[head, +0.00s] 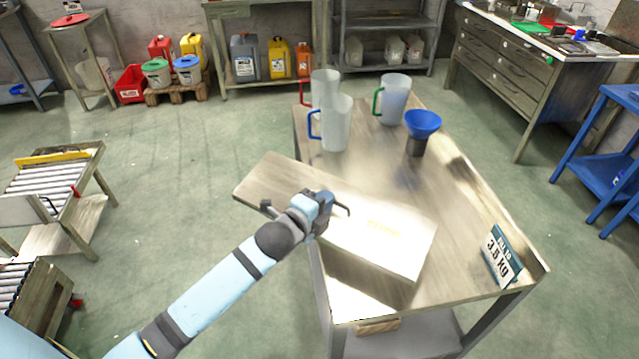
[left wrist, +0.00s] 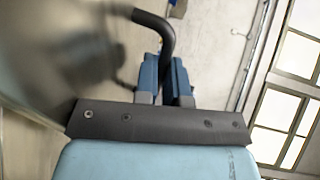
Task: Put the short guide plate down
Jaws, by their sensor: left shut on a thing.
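A flat metallic plate with a pale, glossy top, which I take to be the short guide plate (head: 385,238), lies across the left part of the wooden table in the head view. Its far-left end juts past the table edge. I cannot tell whether it rests on the table or hangs just above it. My left gripper (head: 325,208) is at the plate's black bent handle (head: 344,209). In the left wrist view the gripper (left wrist: 166,82) is shut on the handle (left wrist: 157,28); the blurred plate (left wrist: 60,60) fills the left side. My right gripper is not in view.
The table (head: 465,245) carries a blue funnel (head: 422,123), clear jugs (head: 336,122) at the back and a 3.5 kg sign (head: 501,257) at the front right. A roller stand (head: 50,185) with another handled plate (head: 22,211) stands left. The table's middle right is clear.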

